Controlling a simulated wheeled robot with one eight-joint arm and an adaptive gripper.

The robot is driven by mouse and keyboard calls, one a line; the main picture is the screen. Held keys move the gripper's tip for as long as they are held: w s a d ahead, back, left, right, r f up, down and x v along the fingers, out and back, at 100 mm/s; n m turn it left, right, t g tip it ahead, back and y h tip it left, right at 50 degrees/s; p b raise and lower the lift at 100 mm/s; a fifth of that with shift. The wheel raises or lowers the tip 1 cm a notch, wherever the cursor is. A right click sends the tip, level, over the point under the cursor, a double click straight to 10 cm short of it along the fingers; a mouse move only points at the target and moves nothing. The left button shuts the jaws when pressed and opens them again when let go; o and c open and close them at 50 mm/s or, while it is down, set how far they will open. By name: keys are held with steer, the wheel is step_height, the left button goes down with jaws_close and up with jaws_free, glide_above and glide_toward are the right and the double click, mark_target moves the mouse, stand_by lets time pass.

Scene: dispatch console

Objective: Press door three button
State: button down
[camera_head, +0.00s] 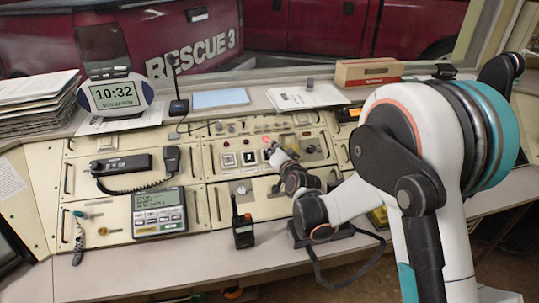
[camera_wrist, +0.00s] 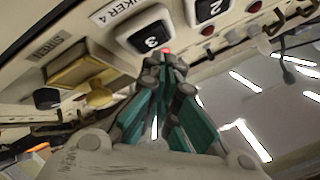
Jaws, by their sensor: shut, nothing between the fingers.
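The door three button (camera_wrist: 150,38), a dark square marked 3 in a pale frame, shows in the wrist view just beyond my fingertips. In the head view my gripper (camera_head: 274,152) hides it, to the right of the button marked 2 (camera_head: 249,158). The 2 button also shows in the wrist view (camera_wrist: 208,9). My gripper (camera_wrist: 167,62) is shut and empty, its teal-sided fingers together at the tips. The tips overlap the edge of the 3 button in the picture; I cannot tell whether they touch it. A small red light (camera_head: 266,140) glows by the tips.
A yellow knob (camera_wrist: 98,96) and a "SIREN" label lie close beside my gripper in the wrist view. A handheld radio (camera_head: 242,230) stands at the console's front edge. A corded handset (camera_head: 122,164) and a display unit (camera_head: 158,212) lie to the left.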

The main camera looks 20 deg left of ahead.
steer(key=r, duration=0.1)
steer(key=s+d+r+p, duration=0.1)
steer(key=s+r+p, duration=0.1)
steer(key=r, duration=0.1)
steer(key=shift+s+d+r, duration=0.1)
steer(key=shift+s+d, duration=0.05)
steer(key=shift+d, duration=0.1)
stand_by(0.8)
step_height(320, 180, up, 8)
steer(key=p, duration=0.4)
steer(key=shift+p, duration=0.35)
